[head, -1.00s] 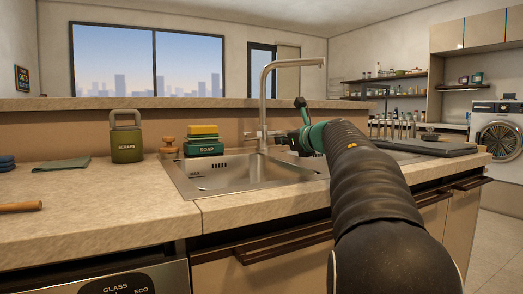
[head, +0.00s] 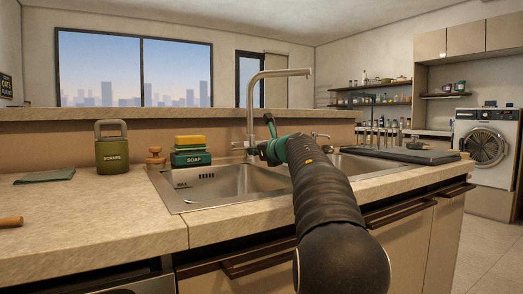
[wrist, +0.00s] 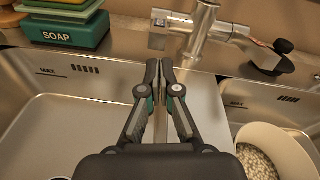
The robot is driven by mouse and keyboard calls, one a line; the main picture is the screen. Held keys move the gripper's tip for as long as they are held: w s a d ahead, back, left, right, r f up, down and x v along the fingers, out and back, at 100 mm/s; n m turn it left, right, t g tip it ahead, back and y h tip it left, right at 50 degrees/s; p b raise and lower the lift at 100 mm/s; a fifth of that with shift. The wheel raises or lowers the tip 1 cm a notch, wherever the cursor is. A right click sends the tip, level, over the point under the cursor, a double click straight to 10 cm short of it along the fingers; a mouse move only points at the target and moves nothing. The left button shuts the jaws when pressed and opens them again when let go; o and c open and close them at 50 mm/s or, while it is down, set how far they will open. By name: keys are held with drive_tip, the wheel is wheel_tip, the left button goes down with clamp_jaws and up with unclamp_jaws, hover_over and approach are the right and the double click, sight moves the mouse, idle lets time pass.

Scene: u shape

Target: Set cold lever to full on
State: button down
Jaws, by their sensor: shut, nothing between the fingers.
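The chrome tap (head: 252,100) stands behind the steel sink (head: 215,188), its spout bent over to the right. In the wrist view the tap's body (wrist: 203,32) has a short chrome piece (wrist: 160,30) on its left and another (wrist: 239,31) on its right. I cannot tell which is the cold lever, nor its setting. My gripper (wrist: 159,66) is shut and empty, its tips in front of and below the tap's left piece, apparently apart from it. In the head view my gripper (head: 266,150) is near the tap's foot, partly hidden by my arm.
A dark-tipped object (wrist: 270,58) lies right of the tap. A bowl (wrist: 275,145) of pale bits sits in the right basin. The left basin looks empty.

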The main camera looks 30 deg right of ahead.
drive_tip(key=shift+w+a, duration=0.1)
drive_tip(key=shift+w, duration=0.65)
